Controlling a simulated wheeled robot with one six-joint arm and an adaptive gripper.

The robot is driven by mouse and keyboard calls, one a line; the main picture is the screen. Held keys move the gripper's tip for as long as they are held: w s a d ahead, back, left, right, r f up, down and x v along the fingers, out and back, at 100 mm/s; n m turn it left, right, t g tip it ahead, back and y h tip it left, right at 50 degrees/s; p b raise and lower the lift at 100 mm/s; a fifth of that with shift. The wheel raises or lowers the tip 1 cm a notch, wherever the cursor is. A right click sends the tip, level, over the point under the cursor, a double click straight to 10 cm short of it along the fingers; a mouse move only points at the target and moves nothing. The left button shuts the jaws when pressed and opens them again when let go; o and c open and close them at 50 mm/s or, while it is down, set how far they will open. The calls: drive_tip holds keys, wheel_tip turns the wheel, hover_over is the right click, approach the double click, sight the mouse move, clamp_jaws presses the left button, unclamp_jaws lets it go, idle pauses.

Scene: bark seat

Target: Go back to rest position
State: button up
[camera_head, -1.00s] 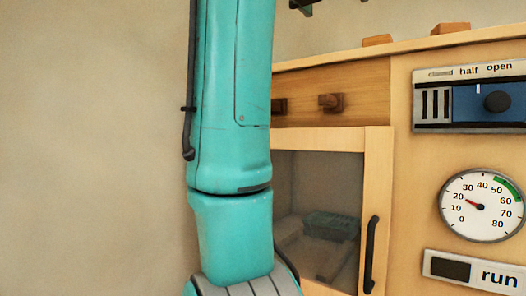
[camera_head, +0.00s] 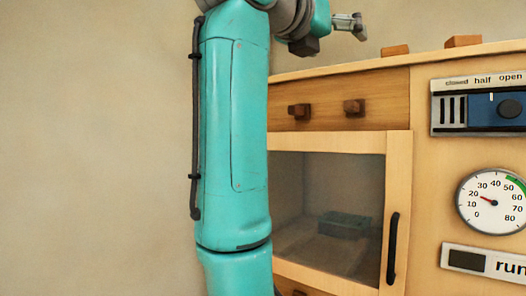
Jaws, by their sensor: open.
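My gripper (camera_head: 350,24) is at the top of the view, above and behind the line of the cabinet top, small and side-on. It is open and I see nothing between its fingers. My teal arm rises through the left middle of the view and bends toward the right at the top. The gripper is apart from the cabinet in the picture.
A wooden cabinet (camera_head: 398,170) fills the right side. It has a shut drawer (camera_head: 330,100), a glass door (camera_head: 330,180) with a black handle (camera_head: 393,248), a slider panel (camera_head: 480,105), a dial (camera_head: 492,202) and a run sign (camera_head: 490,264). Two wooden blocks (camera_head: 463,41) (camera_head: 395,50) lie on top.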

drive_tip(key=w+d+f+g+h, duration=0.2)
drive_tip(key=f+h, duration=0.1)
drive_tip(key=f, duration=1)
drive_tip(key=w+d+f+g+h, duration=0.2)
drive_tip(key=d+f+h, duration=0.15)
drive_tip(key=f, duration=0.85)
drive_tip(key=s+d+f+n+t+h, duration=0.15)
drive_tip(key=s+f+n, duration=0.3)
drive_tip(key=f, duration=0.75)
drive_tip(key=s+d+f+n+t+h, duration=0.1)
drive_tip(key=s+f+n+t+h, duration=0.3)
drive_tip(key=f, duration=0.7)
drive_tip(key=s+f+n+t+y, duration=0.9)
drive_tip(key=s+f+n+y, duration=1.25)
drive_tip(key=n, duration=0.55)
drive_tip(key=s+f+n+g+y, duration=0.1)
drive_tip(key=s+f+n+g, duration=0.1)
drive_tip(key=s, duration=0.4)
drive_tip(key=s+a+f+n+g, duration=0.1)
drive_tip(key=s+f+n+g, duration=0.2)
drive_tip(key=s+f, duration=0.3)
drive_tip(key=s+f+n+g+y, duration=0.1)
drive_tip(key=s+f+n+g, duration=0.2)
drive_tip(key=s, duration=0.5)
drive_tip(key=shift+s+a+f+g+y, duration=0.25)
drive_tip(key=shift+f+g+y, duration=0.15)
drive_tip(key=shift+g, duration=0.25)
